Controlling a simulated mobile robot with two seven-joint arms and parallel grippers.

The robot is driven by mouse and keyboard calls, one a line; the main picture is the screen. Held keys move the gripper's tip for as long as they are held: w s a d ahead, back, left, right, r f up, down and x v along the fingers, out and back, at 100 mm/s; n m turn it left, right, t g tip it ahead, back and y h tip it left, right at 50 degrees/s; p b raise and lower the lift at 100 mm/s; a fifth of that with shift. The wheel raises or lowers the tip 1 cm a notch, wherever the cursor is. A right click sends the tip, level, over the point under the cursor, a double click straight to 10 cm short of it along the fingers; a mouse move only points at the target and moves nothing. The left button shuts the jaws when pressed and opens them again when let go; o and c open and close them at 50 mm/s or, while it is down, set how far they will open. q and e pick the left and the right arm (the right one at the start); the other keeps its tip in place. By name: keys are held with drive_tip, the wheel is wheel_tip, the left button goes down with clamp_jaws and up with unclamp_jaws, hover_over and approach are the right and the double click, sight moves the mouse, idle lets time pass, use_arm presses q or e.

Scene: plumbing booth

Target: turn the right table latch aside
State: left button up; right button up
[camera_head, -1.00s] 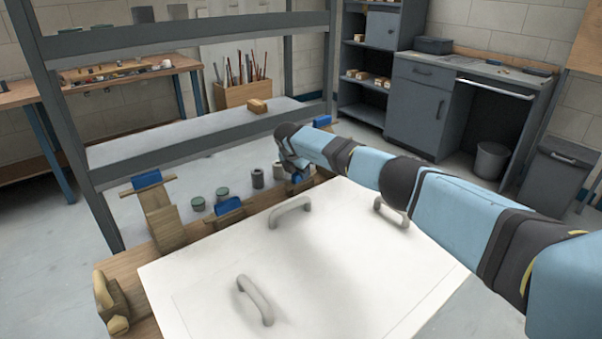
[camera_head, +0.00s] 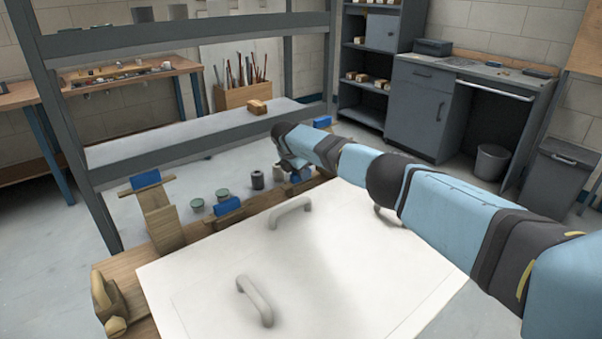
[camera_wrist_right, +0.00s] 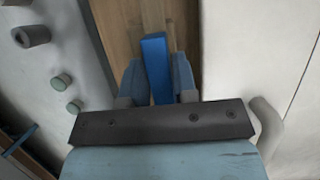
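The right table latch, a blue bar (camera_wrist_right: 157,66), lies on a wooden strip along the table edge in the right wrist view. It shows partly in the head view (camera_head: 301,175), beside my right gripper (camera_head: 289,168). In the right wrist view the two fingers of my right gripper (camera_wrist_right: 157,82) stand on either side of the bar. They look open, with a gap on each side; contact is not clear. Another blue latch (camera_head: 228,206) sits further left on the same edge. My left gripper is out of view.
A white panel (camera_head: 340,255) with grey handles (camera_head: 255,300) covers the table in front. Green-topped cylinders (camera_head: 197,205) and a dark grey cylinder (camera_head: 257,180) stand beyond the wooden edge. A grey metal frame (camera_head: 190,150) crosses behind.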

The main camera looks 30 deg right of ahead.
drive_tip(key=shift+o, duration=1.4)
use_arm(q)
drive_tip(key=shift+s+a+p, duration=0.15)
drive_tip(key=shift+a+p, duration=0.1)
drive_tip(key=shift+p, duration=1)
use_arm(e)
drive_tip(key=v, duration=1.3)
drive_tip(key=shift+a+r, duration=0.15)
drive_tip(key=shift+r, duration=0.25)
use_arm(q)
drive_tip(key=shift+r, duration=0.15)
